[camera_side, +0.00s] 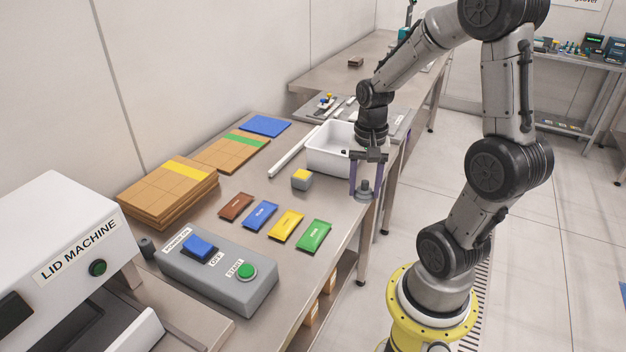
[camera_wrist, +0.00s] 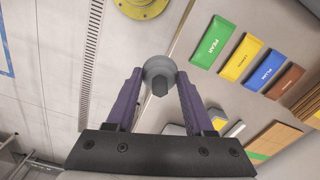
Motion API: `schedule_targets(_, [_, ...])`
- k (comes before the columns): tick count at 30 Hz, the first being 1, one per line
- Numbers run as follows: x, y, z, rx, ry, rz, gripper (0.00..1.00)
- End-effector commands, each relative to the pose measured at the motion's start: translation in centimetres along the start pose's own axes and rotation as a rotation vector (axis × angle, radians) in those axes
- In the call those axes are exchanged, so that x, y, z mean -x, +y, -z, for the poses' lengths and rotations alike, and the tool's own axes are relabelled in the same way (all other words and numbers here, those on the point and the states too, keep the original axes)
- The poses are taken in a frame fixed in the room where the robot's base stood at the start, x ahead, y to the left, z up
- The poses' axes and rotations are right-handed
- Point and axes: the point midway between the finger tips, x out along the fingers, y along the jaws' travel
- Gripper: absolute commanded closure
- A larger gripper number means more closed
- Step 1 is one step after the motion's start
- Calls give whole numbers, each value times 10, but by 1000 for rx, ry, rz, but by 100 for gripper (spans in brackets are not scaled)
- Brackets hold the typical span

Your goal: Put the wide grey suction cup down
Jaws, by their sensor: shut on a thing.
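The wide grey suction cup (camera_side: 364,190) is held between the two purple fingers of my gripper (camera_side: 365,185), over the right edge of the steel table. In the wrist view the grey cup (camera_wrist: 159,74) sits between the fingertips of my gripper (camera_wrist: 159,78), its round wide part facing away from the camera. The fingers are shut on it. In the side view it looks to be above the table edge, but I cannot tell its exact height.
A white bin (camera_side: 330,150) stands just behind my gripper, and a grey block with a yellow top (camera_side: 302,179) is to the left. Brown, blue, yellow and green packets (camera_side: 314,236) lie in a row. A control box (camera_side: 217,275) stands nearer the front. Bare tabletop (camera_side: 335,205) lies left of the gripper.

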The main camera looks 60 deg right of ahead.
Motion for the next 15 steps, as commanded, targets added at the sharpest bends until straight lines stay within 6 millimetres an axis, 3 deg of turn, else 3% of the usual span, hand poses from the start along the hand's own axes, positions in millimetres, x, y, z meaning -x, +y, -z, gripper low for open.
schedule_targets(3, [3, 1, -2, -27, 2, 1, 99])
schedule_targets(7, [19, -14, 19, -60, 3, 2, 99])
schedule_targets(15, [47, -96, 77, -68, 0, 0, 99])
